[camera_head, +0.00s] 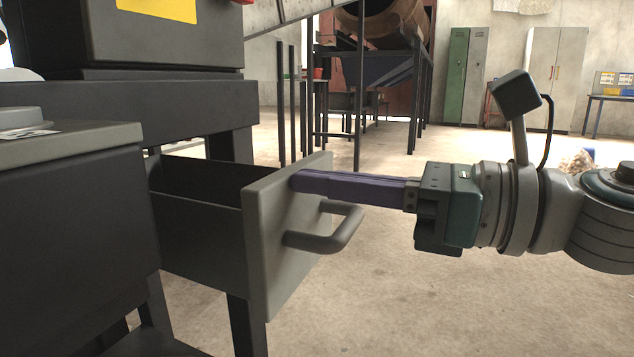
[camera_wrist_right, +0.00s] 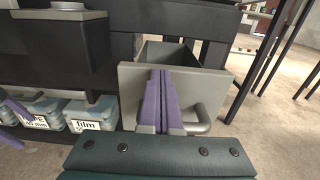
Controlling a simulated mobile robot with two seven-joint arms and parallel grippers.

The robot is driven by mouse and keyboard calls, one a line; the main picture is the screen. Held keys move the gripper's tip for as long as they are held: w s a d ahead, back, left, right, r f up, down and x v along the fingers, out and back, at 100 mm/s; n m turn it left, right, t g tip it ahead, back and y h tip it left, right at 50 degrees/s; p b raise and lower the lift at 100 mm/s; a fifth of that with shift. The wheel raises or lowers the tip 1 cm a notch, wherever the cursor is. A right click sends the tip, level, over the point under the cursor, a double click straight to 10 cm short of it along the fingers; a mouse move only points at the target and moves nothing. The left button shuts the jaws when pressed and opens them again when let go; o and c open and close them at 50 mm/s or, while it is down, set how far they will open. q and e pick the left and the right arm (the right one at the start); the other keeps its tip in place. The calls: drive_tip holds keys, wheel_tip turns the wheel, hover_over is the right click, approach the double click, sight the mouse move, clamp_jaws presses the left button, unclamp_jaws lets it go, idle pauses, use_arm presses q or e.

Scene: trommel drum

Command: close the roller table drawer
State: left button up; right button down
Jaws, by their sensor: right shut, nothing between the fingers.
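The roller table drawer (camera_head: 258,235) stands pulled out, with a grey front panel and a dark box behind it. Its grey bar handle (camera_head: 335,235) sticks out from the front. My right gripper (camera_head: 300,182) is shut and empty, its purple fingers pointing at the drawer front just above the handle. The tips meet or nearly meet the panel; I cannot tell if they touch. In the right wrist view the drawer front (camera_wrist_right: 132,88) lies straight ahead of the fingers (camera_wrist_right: 160,80), with the handle (camera_wrist_right: 203,118) to their right. My left gripper is not seen in the head view.
The dark roller table (camera_head: 75,220) fills the left side. In the right wrist view, labelled bins (camera_wrist_right: 92,115) stand low at left; a purple piece shows at the left edge. A dark stand (camera_head: 385,70) and lockers (camera_head: 465,75) are far back. The floor (camera_head: 400,310) in front is clear.

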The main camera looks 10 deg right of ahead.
sight(217, 207)
drive_tip(key=b+x, duration=0.3)
drive_tip(key=x, duration=1.1)
drive_tip(key=shift+f, duration=0.15)
drive_tip(key=shift+d, duration=0.15)
